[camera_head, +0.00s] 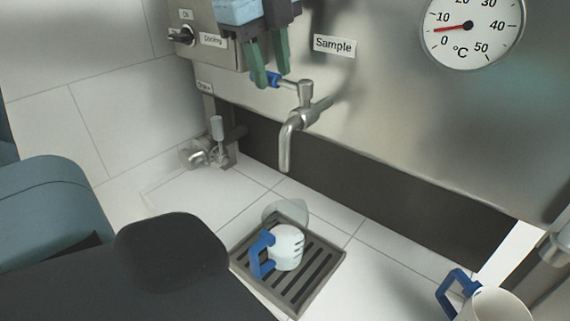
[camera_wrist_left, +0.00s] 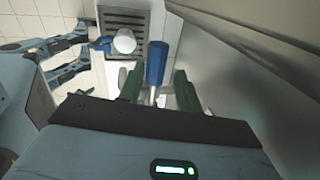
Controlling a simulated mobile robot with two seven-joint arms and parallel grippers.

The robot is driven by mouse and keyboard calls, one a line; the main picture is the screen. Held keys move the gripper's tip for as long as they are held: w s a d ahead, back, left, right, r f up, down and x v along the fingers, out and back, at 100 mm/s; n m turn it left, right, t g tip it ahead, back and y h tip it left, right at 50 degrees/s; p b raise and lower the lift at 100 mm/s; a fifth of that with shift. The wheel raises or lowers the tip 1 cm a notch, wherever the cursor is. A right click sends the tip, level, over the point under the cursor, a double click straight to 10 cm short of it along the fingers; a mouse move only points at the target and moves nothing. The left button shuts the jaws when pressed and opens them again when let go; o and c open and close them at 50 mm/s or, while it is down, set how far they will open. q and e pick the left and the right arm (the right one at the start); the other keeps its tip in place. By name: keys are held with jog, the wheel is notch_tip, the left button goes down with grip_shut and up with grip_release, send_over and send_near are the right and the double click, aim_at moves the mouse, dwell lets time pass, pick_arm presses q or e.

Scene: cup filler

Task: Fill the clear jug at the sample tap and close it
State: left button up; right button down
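The clear jug (camera_head: 287,247) stands upright on the drip grate (camera_head: 322,270), its blue handle (camera_head: 262,255) facing left. The sample tap (camera_head: 293,128) hangs above and behind the jug, with no visible stream. My left gripper (camera_head: 270,76) has its green fingers apart, on either side of the tap's blue lever (camera_wrist_left: 156,62), with gaps showing in the wrist view. My right gripper is not identifiable in either view.
Another pale jug (camera_head: 496,306) with a blue handle stands at the lower right. A temperature dial (camera_head: 470,28) and a label reading Sample (camera_head: 334,46) are on the metal panel. A small valve (camera_head: 205,150) sits at left. The white tiles around the grate are mostly clear.

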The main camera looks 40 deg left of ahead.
pick_arm(q)
jog(key=o, duration=0.3)
jog(key=shift+w+f, duration=0.1)
jog(key=shift+w, duration=0.15)
jog(key=shift+s, duration=0.1)
pick_arm(e)
jog(key=shift+w, duration=0.15)
pick_arm(q)
jog(key=shift+s, duration=0.15)
jog(key=v, duration=0.7)
jog(key=shift+r, duration=0.45)
pick_arm(e)
jog(key=shift+w+a+r, duration=0.2)
jog(key=shift+w+a, duration=0.05)
jog(key=shift+w, duration=0.2)
jog(key=shift+s+f, duration=0.1)
jog(key=shift+s, duration=0.2)
